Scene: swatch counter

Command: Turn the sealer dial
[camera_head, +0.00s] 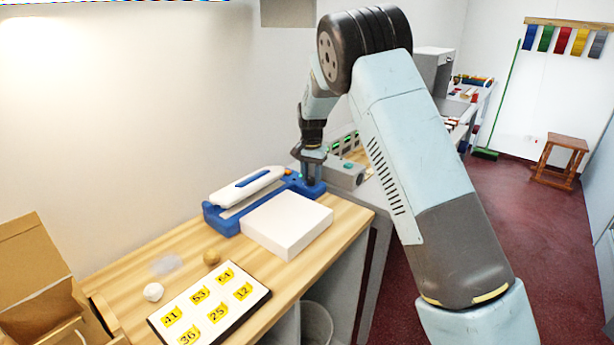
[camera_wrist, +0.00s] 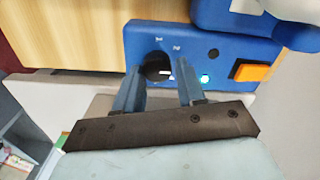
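The sealer (camera_head: 245,195) is a blue and white machine on the wooden counter. In the wrist view its blue control panel (camera_wrist: 225,50) carries a round black dial (camera_wrist: 157,66) with a white mark. Small numerals stand above the dial. My gripper (camera_wrist: 163,65) points at the panel with its two fingers apart. The left finger overlaps the dial's left edge and the right finger is clear of its right side. I cannot tell whether either finger touches it. In the head view my gripper (camera_head: 312,168) is at the sealer's right end, and the dial is hidden there.
An orange button (camera_wrist: 251,72), a lit indicator (camera_wrist: 204,78) and a dark hole lie right of the dial. A white block (camera_head: 287,224) stands in front of the sealer. A grey box (camera_head: 345,173) with a green button is close on the right. A numbered board (camera_head: 240,308) lies nearer.

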